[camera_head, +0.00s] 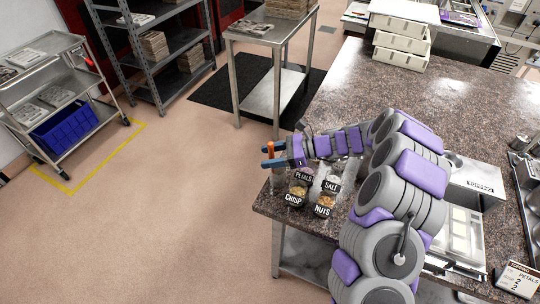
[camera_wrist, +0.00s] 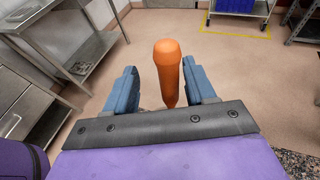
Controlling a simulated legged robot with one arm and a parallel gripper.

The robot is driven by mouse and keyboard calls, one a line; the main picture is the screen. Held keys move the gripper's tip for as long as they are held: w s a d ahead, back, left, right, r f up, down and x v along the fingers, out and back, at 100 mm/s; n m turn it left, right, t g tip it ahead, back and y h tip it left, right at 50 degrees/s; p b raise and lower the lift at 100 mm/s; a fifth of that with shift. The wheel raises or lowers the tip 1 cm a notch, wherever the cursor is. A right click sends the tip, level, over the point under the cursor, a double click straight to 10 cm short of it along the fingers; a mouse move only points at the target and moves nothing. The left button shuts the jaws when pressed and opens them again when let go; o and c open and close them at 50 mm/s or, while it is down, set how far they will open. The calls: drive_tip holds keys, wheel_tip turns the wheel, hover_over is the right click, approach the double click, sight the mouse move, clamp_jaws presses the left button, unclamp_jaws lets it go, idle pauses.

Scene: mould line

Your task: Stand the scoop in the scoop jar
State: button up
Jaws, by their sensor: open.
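My gripper (camera_head: 267,156) reaches past the near left corner of the stone counter, over its edge. Its two blue fingers are apart. An orange, rounded handle (camera_wrist: 167,75), which looks like the scoop's, stands between the fingers in the wrist view, closer to the right finger. Its orange tip (camera_head: 270,147) also shows in the head view. The rest of it is hidden behind the gripper's palm. I cannot tell whether it touches a finger. I cannot make out the scoop jar in either view.
Labelled jars, petals (camera_head: 303,176), salt (camera_head: 331,182), crisp (camera_head: 296,195) and nuts (camera_head: 324,206), stand close under my arm. A topping bin (camera_head: 478,188) is right of my arm. White trays (camera_head: 402,45) sit at the counter's back.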

drive_tip(key=p+v, duration=0.3)
drive_tip(key=v, duration=1.4)
drive_tip(key=shift+d, duration=0.25)
drive_tip(key=s+a+r+n+g+h, duration=0.25)
drive_tip(key=s+a+r+n, duration=0.3)
drive_tip(key=s, duration=0.35)
drive_tip(key=s+a+r+n+g+h, duration=0.1)
drive_tip(key=s+a+r+n+h, duration=0.25)
drive_tip(key=s+r, duration=0.35)
drive_tip(key=s+d+f+n+t+h, duration=0.1)
drive_tip(key=s+d+n+h, duration=0.3)
drive_tip(key=s, duration=0.8)
drive_tip(key=s+d+f+n+t+h, duration=0.1)
drive_tip(key=s+d+n+h, duration=0.3)
drive_tip(key=s, duration=0.9)
drive_tip(key=d, duration=0.3)
drive_tip(key=shift+f+t+h, duration=0.3)
drive_tip(key=shift+f+t, duration=0.05)
drive_tip(key=shift+f, duration=0.05)
